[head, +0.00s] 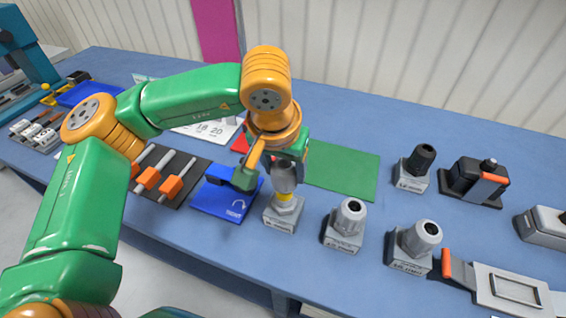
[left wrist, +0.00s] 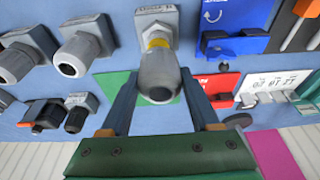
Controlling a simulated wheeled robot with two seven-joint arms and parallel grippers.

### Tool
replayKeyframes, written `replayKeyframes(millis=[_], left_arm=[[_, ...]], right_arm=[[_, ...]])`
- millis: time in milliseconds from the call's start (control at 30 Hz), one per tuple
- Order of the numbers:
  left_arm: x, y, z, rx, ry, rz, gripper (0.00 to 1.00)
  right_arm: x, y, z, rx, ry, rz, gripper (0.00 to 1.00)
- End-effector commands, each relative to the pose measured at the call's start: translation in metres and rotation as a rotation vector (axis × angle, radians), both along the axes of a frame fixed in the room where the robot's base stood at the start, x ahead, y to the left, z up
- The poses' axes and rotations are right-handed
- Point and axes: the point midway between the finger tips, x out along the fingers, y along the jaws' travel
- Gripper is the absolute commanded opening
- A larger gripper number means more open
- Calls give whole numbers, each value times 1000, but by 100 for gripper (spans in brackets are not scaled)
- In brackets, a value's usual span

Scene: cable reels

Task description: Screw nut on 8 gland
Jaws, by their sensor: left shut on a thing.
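The gland (head: 284,213) is a grey block with a hex body near the table's front edge; its small label seems to end in "mm". A yellow section (head: 285,197) shows above the hex. The grey nut (head: 285,178) is directly above the yellow section, roughly upright. My left gripper (head: 277,170) is shut on the nut from above. In the left wrist view the nut (left wrist: 159,77) lies between my fingers, with the yellow section (left wrist: 157,42) and the gland's base (left wrist: 157,18) beyond it. Whether the threads are engaged is hidden. My right gripper is not in view.
Two grey glands (head: 345,224) (head: 414,246) stand to the right, nuts on top. A black-topped gland (head: 414,168) stands behind them. A green mat (head: 342,172) behind is clear.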

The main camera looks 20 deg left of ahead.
Motion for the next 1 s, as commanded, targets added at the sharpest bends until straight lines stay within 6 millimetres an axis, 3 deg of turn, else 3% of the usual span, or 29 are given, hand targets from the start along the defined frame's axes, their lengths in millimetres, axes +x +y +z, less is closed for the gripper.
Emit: replayKeyframes(millis=[1000], left_arm=[[0, 0, -6, 0, 0, 1, 9]], right_arm=[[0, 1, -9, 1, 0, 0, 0]])
